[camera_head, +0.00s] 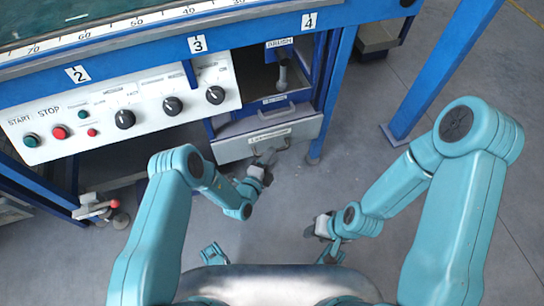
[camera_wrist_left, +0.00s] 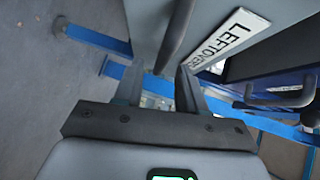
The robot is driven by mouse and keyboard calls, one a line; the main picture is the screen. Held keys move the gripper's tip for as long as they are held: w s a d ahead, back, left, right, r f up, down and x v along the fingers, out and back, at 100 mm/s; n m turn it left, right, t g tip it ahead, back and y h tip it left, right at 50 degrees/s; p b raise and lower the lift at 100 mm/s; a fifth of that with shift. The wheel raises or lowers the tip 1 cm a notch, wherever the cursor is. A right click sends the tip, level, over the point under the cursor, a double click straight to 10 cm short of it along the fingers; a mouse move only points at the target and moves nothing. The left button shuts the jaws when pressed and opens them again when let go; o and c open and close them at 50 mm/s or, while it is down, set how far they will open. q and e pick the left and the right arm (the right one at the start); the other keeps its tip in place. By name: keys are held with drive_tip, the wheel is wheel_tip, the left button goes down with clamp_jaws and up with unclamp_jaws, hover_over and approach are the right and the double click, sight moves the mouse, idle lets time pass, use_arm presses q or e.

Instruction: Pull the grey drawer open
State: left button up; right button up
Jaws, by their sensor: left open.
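The grey drawer (camera_head: 304,128) sits low in the blue bench frame, below the control panel. Its pale front carries a white label, and the label (camera_wrist_left: 232,40) reads "LEFTOVERS" in the left wrist view. My left gripper (camera_head: 266,157) is at the lower front of the drawer and hides part of it. In the left wrist view my left gripper (camera_wrist_left: 158,77) is open, and the dark bar handle (camera_wrist_left: 176,35) lies in line with the gap between its fingers. I cannot tell whether they touch. My right gripper (camera_head: 322,226) hangs over the floor, away from the drawer; its jaws are unclear.
Another handle (camera_head: 276,111) is just above the drawer, beneath a compartment with a brush (camera_head: 282,72). The control panel (camera_head: 120,105) with knobs and buttons is to the left. A blue leg (camera_head: 335,85) stands right of the drawer. The floor in front is clear.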

use_arm(q)
drive_tip(key=shift+x, duration=1.1)
clamp_jaws()
drive_tip(key=shift+a, duration=0.1)
use_arm(e)
drive_tip(key=shift+d+f, duration=0.1)
drive_tip(key=shift+f, duration=0.3)
